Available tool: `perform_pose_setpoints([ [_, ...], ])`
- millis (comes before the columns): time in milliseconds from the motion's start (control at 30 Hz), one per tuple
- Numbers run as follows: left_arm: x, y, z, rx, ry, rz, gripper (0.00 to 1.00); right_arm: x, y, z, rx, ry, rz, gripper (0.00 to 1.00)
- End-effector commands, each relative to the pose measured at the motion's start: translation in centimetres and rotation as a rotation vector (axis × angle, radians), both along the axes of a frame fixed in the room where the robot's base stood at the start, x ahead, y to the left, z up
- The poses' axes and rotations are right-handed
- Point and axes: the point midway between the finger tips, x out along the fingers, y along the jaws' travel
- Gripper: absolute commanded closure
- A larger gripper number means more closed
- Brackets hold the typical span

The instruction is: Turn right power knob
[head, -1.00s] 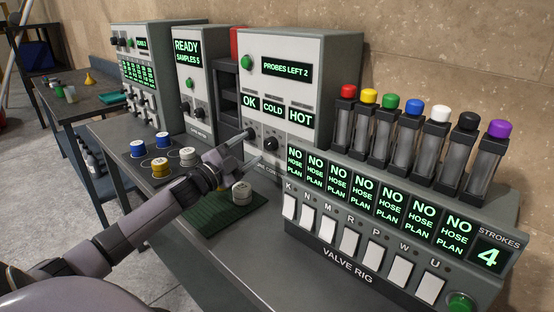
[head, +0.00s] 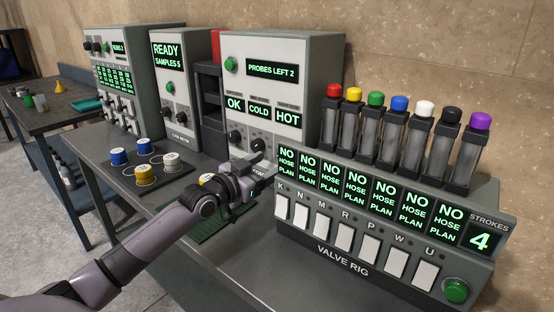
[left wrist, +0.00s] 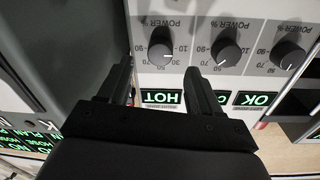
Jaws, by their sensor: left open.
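The grey press machine (head: 318,50) shows "PROBES LEFT 2" and OK, COLD and HOT displays. Two dark power knobs, the left (head: 234,138) and the middle (head: 256,144), show in the head view; the right one is hidden there. In the left wrist view the panel is upside down. The right power knob (left wrist: 162,55), by the HOT display (left wrist: 163,97), appears between my open fingers and beyond them. The middle knob (left wrist: 226,53) and the left knob (left wrist: 289,55) are to its right. My left gripper (head: 266,168) is empty in front of the panel. My right gripper is out of view.
The valve rig (head: 345,262) with several coloured-cap cylinders stands close on the right of my left gripper. A green mat (head: 205,228) lies below it. Coloured spools (head: 145,174) sit on a dark plate at left. The table's front middle is clear.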

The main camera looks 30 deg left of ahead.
Motion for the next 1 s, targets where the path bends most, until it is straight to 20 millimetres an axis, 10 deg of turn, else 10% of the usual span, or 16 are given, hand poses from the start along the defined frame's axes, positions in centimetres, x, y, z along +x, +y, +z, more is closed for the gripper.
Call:
perform_pose_setpoints([
  [833,4.8,-0.6,0.0,0.001,0.0,0.001,0.36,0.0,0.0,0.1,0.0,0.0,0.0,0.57],
  [1000,4.8,-0.6,0.0,0.001,0.0,0.001,0.85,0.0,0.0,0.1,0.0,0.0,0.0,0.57],
])
